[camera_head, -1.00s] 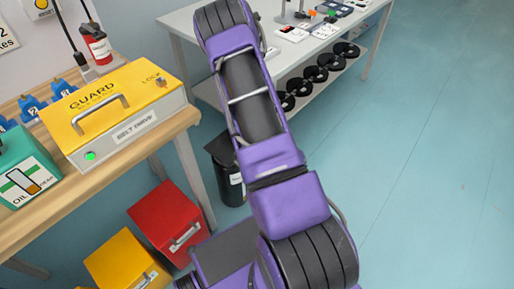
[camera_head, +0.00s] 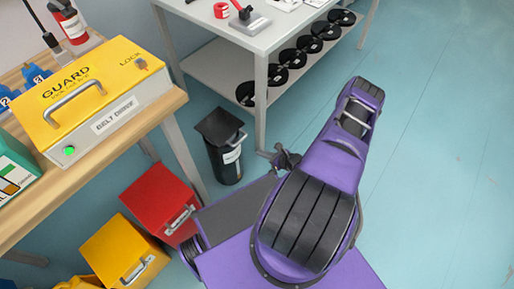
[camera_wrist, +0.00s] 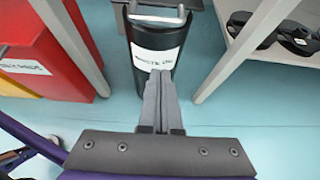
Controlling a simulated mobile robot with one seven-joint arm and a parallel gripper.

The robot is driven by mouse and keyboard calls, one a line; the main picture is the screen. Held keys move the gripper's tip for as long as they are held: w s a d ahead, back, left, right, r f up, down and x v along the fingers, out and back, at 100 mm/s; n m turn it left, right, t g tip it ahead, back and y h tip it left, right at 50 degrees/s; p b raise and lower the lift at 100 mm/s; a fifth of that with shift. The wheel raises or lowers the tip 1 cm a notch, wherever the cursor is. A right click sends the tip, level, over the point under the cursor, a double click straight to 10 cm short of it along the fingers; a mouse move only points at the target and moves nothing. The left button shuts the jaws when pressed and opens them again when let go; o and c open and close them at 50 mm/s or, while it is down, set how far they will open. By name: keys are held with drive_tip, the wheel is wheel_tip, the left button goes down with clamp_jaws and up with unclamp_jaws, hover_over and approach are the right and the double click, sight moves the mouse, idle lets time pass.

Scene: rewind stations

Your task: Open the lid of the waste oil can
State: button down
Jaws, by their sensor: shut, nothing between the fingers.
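The waste oil can (camera_head: 228,163) is a black cylinder on the floor between the wooden bench and the white table. Its dark square lid (camera_head: 219,126) looks tilted on top in the head view. In the wrist view the can (camera_wrist: 155,62) stands upright ahead, with a white label reading "WASTE OIL" and a light handle (camera_wrist: 157,17) at its upper front edge. My gripper (camera_wrist: 160,75) is shut and empty, its fingers pointing at the can and overlapping the label's lower part. I cannot tell whether they touch it. In the head view my gripper (camera_head: 284,158) is right of the can.
A red box (camera_head: 160,203) and a yellow box (camera_head: 122,252) stand left of the can. A bench leg (camera_head: 185,160) and a white table leg (camera_head: 261,100) flank it. Black reels (camera_head: 292,60) lie on the lower shelf. The blue floor at right is clear.

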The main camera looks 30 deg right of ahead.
drive_tip(key=b+x, duration=0.2)
drive_tip(key=x, duration=0.7)
drive_tip(key=shift+w+a+r+p, duration=0.15)
drive_tip(key=shift+r+p, duration=0.15)
drive_tip(key=shift+r, duration=0.7)
drive_tip(key=shift+w+d+r+p, duration=0.1)
drive_tip(key=shift+r+p, duration=0.15)
drive_tip(key=shift+r, duration=0.7)
drive_tip(key=shift+r, duration=0.1)
